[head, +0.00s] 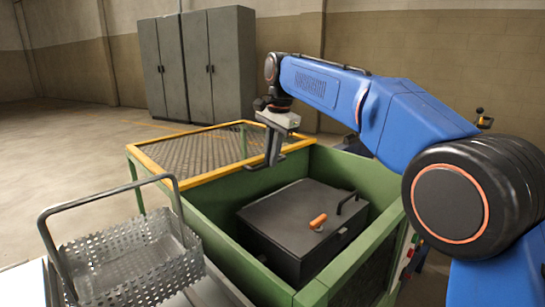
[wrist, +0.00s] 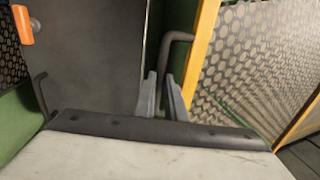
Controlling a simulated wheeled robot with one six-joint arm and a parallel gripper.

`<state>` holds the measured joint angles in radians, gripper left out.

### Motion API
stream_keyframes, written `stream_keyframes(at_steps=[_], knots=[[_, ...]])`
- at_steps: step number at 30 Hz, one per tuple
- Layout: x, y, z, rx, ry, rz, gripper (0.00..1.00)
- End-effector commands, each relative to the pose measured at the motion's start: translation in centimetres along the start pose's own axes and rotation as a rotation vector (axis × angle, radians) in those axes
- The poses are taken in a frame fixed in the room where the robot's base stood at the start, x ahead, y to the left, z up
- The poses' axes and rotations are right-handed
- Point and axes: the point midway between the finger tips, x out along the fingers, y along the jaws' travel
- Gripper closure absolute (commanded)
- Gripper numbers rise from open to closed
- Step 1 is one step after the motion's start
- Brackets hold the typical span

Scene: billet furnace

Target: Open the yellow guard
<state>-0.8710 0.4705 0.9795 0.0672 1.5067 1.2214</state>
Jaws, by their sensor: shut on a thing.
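The yellow guard (head: 218,150) is a yellow-framed mesh panel lying flat at the back left of the green housing (head: 228,252). The housing's right part is uncovered. In the wrist view the guard (wrist: 232,60) fills the right side, with a dark bent handle (wrist: 178,38) at its edge. My gripper (head: 270,160) is at the guard's right edge, pointing down. In the wrist view its fingers (wrist: 163,88) are close together at the handle and shut on it; the grip itself is partly hidden.
Inside the housing sits a dark grey box (head: 290,215) with an orange knob (head: 318,221) and a black bar handle (head: 348,200). A perforated metal basket (head: 135,268) stands front left. Grey cabinets (head: 225,65) stand behind. The floor at left is clear.

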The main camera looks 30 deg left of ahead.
Motion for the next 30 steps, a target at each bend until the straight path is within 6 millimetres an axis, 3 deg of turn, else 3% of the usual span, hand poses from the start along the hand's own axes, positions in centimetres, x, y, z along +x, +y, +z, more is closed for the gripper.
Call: stream_keyframes(at_steps=[2, 3, 5, 6, 14, 19, 30], knots=[[-0.1, 0.0, 0.0, 0.000, 0.001, -0.001, 1.00], [-0.1, 0.0, 0.0, 0.000, 0.001, -0.001, 0.87], [-0.1, 0.0, 0.0, 0.000, 0.001, -0.001, 0.73], [-0.1, 0.0, 0.0, 0.000, 0.000, -0.001, 0.71], [-0.1, 0.0, 0.0, 0.000, 0.000, 0.000, 0.71], [-1.1, 0.0, 0.0, 0.000, 0.000, -0.001, 0.71], [-7.8, -0.1, 0.0, 0.000, 0.001, -0.003, 0.71]])
